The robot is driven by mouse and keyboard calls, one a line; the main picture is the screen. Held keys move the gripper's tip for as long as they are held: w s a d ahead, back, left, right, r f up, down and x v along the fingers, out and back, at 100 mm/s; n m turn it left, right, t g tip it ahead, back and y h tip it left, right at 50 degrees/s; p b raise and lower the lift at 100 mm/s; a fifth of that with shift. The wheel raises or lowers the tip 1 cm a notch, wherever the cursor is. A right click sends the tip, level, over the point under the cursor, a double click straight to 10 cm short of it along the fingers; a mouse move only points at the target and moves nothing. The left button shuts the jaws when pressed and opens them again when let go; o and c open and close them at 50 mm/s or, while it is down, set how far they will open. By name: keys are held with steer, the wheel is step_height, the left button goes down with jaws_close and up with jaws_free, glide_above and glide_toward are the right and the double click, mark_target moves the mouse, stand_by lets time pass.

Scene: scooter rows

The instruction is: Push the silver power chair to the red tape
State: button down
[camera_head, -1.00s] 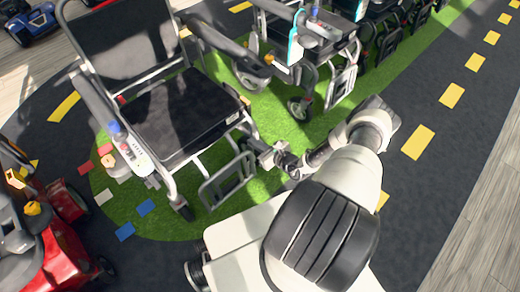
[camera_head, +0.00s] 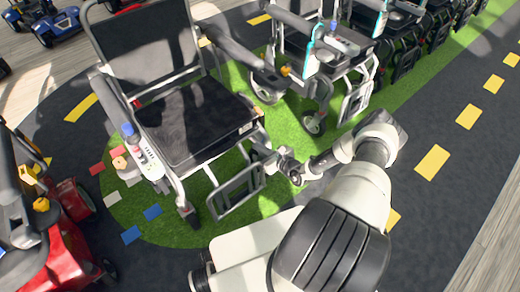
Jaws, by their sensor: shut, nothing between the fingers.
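The silver power chair (camera_head: 195,120) has a silver tube frame, a black seat and back, and a joystick panel on its left armrest. It stands upright on the green ground patch, with its footrest (camera_head: 237,192) facing me. My gripper (camera_head: 264,154) is shut and empty at the front right corner of the chair, beside the frame below the seat edge. I cannot tell whether it touches the frame. No strip of red tape can be made out; small flat red pieces (camera_head: 97,168) lie left of the chair.
A red scooter (camera_head: 62,250) stands at the left edge. A second wheelchair (camera_head: 335,65) stands close on the right, with more in a row behind it. Blue pieces (camera_head: 152,212) lie near the front caster. Dark road with yellow dashes (camera_head: 433,162) is clear at right.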

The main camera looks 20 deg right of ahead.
mark_target(248, 137)
steer(key=shift+w+a, duration=0.45)
steer(key=shift+w, duration=0.9)
steer(key=shift+w+a, duration=0.45)
steer(key=shift+w, duration=0.85)
steer(key=shift+w+a, duration=0.45)
steer(key=shift+w, duration=1)
steer(key=shift+w+a, duration=0.45)
steer(key=shift+w, duration=0.95)
steer(key=shift+w+a, duration=0.45)
steer(key=shift+w, duration=0.95)
steer(key=shift+w+a, duration=0.45)
steer(key=shift+w, duration=0.95)
